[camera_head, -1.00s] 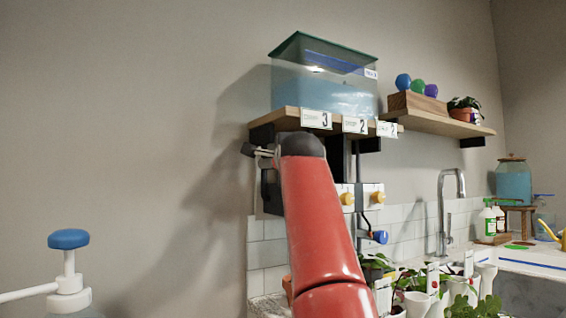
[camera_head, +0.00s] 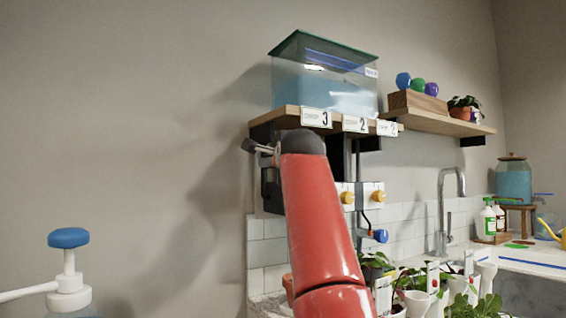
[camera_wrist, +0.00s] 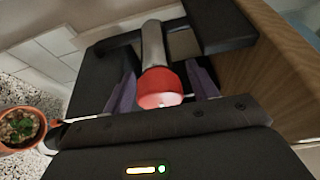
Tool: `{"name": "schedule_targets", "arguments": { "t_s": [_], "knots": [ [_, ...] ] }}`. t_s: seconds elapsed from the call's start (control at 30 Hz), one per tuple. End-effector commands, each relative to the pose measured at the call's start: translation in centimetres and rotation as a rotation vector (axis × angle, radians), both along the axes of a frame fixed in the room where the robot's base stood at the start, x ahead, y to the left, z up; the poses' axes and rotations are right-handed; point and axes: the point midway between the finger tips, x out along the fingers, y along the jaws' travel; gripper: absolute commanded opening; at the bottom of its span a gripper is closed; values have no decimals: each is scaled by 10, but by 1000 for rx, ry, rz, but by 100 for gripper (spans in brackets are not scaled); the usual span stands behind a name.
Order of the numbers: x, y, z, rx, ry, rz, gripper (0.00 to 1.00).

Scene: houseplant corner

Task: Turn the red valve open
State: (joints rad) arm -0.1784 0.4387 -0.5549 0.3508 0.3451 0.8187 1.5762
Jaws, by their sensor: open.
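The red valve knob (camera_wrist: 162,90) sits at the end of a grey metal pipe in the wrist view. My gripper (camera_wrist: 162,84) is open, with one purple finger pad on each side of the knob. A small gap seems to show beside the knob, but I cannot tell whether either pad touches it. In the head view the red valve is hidden behind my red arm, and my gripper is mostly hidden there too.
A wooden shelf (camera_head: 284,118) carrying a blue-filled tank (camera_head: 325,85) is close to my wrist. Yellow knobs (camera_head: 347,198) and a blue knob (camera_head: 380,236) are right of my arm. Potted plants (camera_head: 415,280) stand below. The wall at left is clear.

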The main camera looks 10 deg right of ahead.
Motion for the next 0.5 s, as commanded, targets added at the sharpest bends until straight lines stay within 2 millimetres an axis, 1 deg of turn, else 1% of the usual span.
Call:
{"name": "schedule_targets", "arguments": {
  "t_s": [0.17, 0.27, 0.5],
  "knots": [
    [-5, 0, -1, 0, -1, 0, 58],
    [-17, 2, -3, 1, -2, 2, 58],
    [-58, 5, -3, 1, -2, 3, 58]
  ]
}}
